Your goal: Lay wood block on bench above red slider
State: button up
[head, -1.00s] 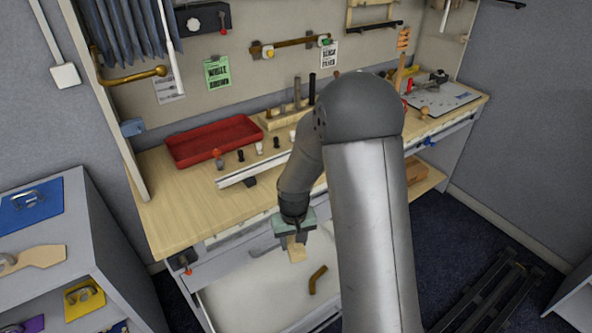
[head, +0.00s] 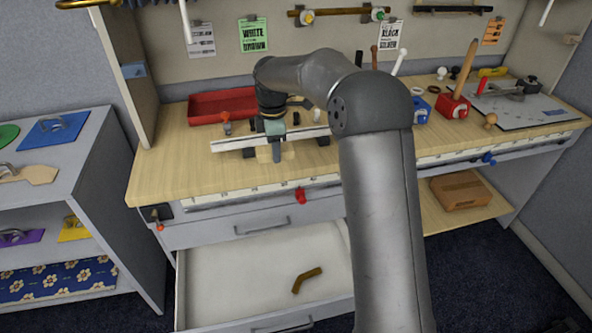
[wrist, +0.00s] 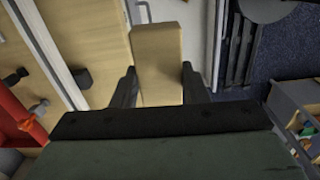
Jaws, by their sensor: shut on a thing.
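My gripper (head: 276,150) is shut on the wood block (wrist: 157,62), a pale block that sticks out between the two fingers in the wrist view. In the head view the wood block (head: 264,154) shows partly behind the fingers, over the front part of the bench (head: 185,170). I cannot tell whether it touches the bench top. The red slider (head: 300,195) sits on the scale strip along the bench's front edge, to the right of my gripper and nearer the camera.
A white rail (head: 232,143) lies on the bench just behind my gripper, with a red tray (head: 205,106) beyond it. Below, an open drawer (head: 225,290) holds a brown bent piece (head: 306,279). A blue slider (head: 489,159) is farther right. Bench top at left is clear.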

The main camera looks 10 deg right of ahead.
jog(key=shift+w+d, duration=0.15)
jog(key=shift+w, duration=0.25)
jog(key=w+d+f+p, duration=0.3)
jog(key=w+d, duration=0.2)
jog(key=w, duration=0.1)
jog(key=p, duration=0.2)
send_over(296, 162)
jog(key=shift+n, duration=0.3)
jog(key=f, duration=0.5)
jog(key=shift+s+a+f, duration=0.15)
jog(key=shift+s+a, duration=0.05)
jog(key=shift+s, duration=0.05)
jog(key=shift+w+d+f, duration=0.2)
jog(key=shift+f, duration=0.25)
jog(key=shift+w+f+p, duration=0.15)
jog(key=shift+f+p, duration=0.2)
jog(key=shift+f, duration=1.5)
jog(key=o, duration=1)
